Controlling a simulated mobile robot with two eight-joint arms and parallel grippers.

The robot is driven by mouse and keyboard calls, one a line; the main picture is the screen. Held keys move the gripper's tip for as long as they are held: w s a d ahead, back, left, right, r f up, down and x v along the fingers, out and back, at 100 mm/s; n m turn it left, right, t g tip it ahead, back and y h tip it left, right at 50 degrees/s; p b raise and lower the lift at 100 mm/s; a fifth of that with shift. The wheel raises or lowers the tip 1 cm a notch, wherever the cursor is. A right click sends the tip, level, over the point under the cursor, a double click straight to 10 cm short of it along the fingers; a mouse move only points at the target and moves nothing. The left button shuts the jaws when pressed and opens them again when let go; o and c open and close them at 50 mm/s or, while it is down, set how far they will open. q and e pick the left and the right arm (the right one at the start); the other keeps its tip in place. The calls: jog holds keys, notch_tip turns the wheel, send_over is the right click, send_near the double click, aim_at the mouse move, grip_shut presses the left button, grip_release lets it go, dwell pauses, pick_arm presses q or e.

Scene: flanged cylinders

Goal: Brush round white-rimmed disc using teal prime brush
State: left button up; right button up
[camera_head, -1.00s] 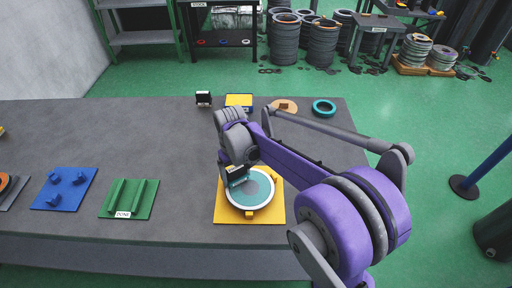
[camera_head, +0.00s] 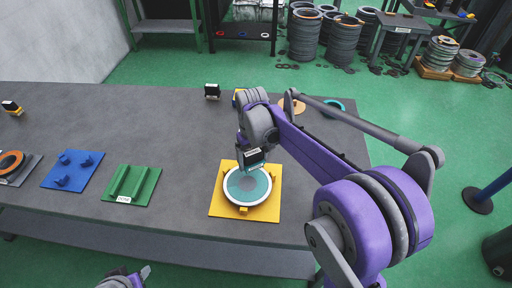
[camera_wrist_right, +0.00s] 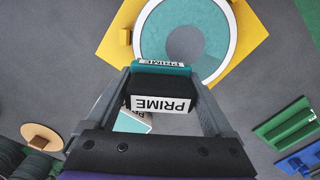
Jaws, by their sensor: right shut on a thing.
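The white-rimmed disc (camera_head: 233,198) lies flat on a square yellow plate (camera_head: 220,211). It has a teal face and, in the wrist view (camera_wrist_right: 150,35), a grey centre. My right gripper (camera_head: 254,156) is shut on the teal prime brush (camera_head: 253,160), a black block with a white PRIME label. In the right wrist view, the brush (camera_wrist_right: 163,100) sits between the fingers with its teal part towards the disc. The brush is at the disc's far edge; contact is unclear. My left gripper (camera_head: 138,277) shows partly at the bottom edge; its opening is unclear.
A green tray (camera_head: 131,184), a blue plate with pegs (camera_head: 73,170) and an orange ring (camera_head: 11,162) lie to the left. A small black block (camera_head: 212,91), an orange disc (camera_head: 293,105) and a teal ring (camera_head: 335,105) are at the back. Bare grey table lies between.

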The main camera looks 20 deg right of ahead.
aim_at(253, 152)
jog(key=shift+w+a+r, duration=0.1)
jog(key=shift+w+r, duration=0.1)
jog(key=shift+r, duration=0.45)
notch_tip(253, 152, up, 2)
jog(key=shift+s+r+p, duration=0.15)
jog(key=shift+p, duration=0.5)
jog(key=shift+r+p, duration=0.35)
jog(key=shift+r, duration=0.35)
pick_arm(q)
jog(key=r, duration=0.3)
jog(key=shift+w+d+r, duration=0.15)
jog(key=shift+w+r, duration=0.05)
jog(key=shift+w, duration=0.1)
pick_arm(e)
jog(key=shift+s, duration=0.1)
